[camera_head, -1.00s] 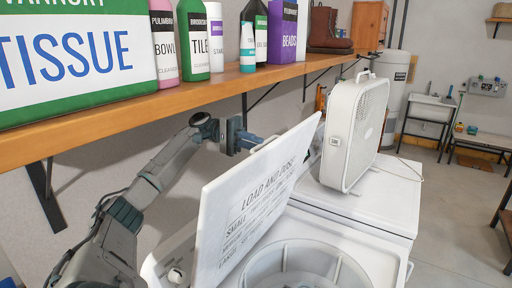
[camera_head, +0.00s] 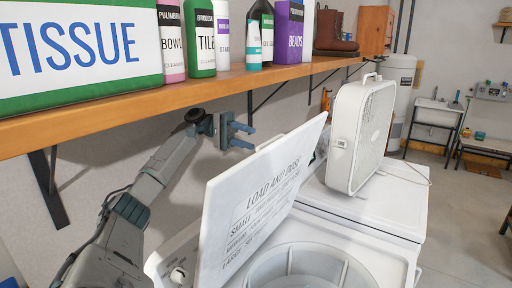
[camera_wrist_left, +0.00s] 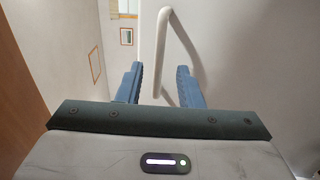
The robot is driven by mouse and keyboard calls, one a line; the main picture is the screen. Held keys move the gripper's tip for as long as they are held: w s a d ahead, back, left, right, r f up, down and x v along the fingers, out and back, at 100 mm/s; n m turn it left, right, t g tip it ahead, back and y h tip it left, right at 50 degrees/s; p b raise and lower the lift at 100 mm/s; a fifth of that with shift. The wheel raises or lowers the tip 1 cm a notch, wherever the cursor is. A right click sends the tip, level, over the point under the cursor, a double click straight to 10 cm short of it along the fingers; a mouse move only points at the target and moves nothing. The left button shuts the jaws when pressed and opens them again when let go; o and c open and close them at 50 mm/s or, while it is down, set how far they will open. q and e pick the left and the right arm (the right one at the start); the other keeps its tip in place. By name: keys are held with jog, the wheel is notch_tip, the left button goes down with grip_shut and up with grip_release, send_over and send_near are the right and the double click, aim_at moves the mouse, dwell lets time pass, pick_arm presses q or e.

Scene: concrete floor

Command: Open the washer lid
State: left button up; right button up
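The white washer lid (camera_head: 235,215) stands raised and tilted, its printed inner face toward the head camera. Below it the round drum opening of the washer (camera_head: 345,237) shows in the lower middle. My left gripper (camera_head: 252,138) is behind the lid near its top edge, open and empty, with a gap between its fingers. In the left wrist view, both fingers (camera_wrist_left: 159,82) are apart. The white lid handle (camera_wrist_left: 162,40) shows beyond and near the fingertips, not clamped. Whether a finger touches it I cannot tell. My right gripper is not in view.
A wooden shelf (camera_head: 120,118) with bottles and a tissue box runs above my left arm. A white box fan (camera_head: 362,130) stands on the white appliance right of the washer. Open concrete floor (camera_head: 465,220) lies at right.

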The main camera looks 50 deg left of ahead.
pick_arm(q)
jog(key=shift+b+v, duration=0.4)
jog(key=shift+v, duration=1.2)
jog(key=shift+f, duration=0.15)
